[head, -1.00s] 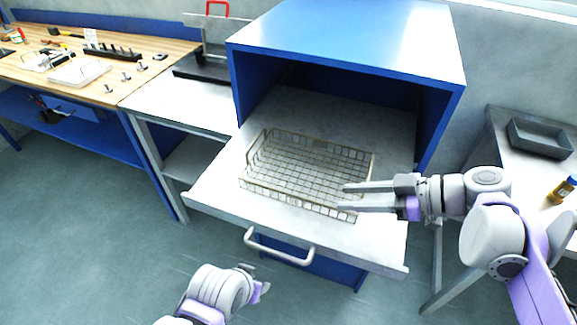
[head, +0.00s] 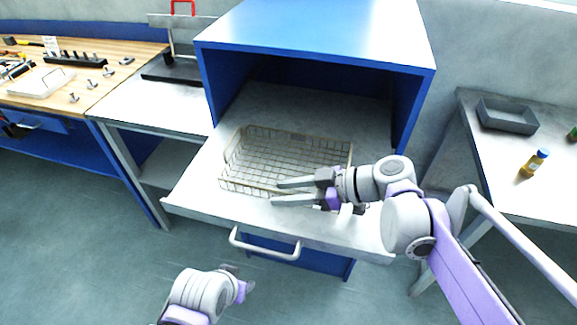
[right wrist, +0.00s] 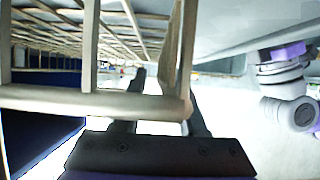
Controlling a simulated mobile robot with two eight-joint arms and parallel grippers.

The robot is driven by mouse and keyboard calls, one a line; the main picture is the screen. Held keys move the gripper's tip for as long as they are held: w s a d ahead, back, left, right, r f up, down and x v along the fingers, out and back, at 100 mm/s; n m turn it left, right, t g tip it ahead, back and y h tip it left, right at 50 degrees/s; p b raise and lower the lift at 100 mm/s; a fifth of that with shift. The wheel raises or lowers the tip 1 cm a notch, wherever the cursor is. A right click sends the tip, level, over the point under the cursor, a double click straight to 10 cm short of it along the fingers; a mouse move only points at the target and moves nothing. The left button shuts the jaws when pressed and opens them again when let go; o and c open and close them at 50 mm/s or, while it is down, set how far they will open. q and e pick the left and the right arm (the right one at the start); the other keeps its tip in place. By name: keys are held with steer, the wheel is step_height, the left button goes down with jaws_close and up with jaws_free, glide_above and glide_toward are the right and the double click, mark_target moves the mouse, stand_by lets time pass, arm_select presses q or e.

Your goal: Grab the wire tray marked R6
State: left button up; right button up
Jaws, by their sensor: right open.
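A beige wire tray (head: 290,158) sits on the pulled-out shelf of a blue cabinet; no R6 mark is readable on it. It also fills the upper left of the right wrist view (right wrist: 90,100), close to the camera. My right gripper (head: 274,192) is open at the tray's front right side, its fingers pointing left. In the right wrist view, a corner of the wire frame crosses between and over the fingers (right wrist: 165,105); I cannot tell whether they touch it. My left gripper (head: 240,280) is low in front of the cabinet, away from the tray, its jaws unclear.
The blue cabinet (head: 325,35) encloses the back of the shelf (head: 195,185), which has a front handle (head: 262,246). On the right table are a grey bin (head: 507,115) and a yellow bottle (head: 534,163). A wooden workbench (head: 90,75) with tools stands at left.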

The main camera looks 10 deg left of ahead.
steer(key=shift+a+f, duration=0.2)
steer(key=shift+a, duration=0.2)
steer(key=shift+c, duration=0.3)
jaws_close()
stand_by(0.9)
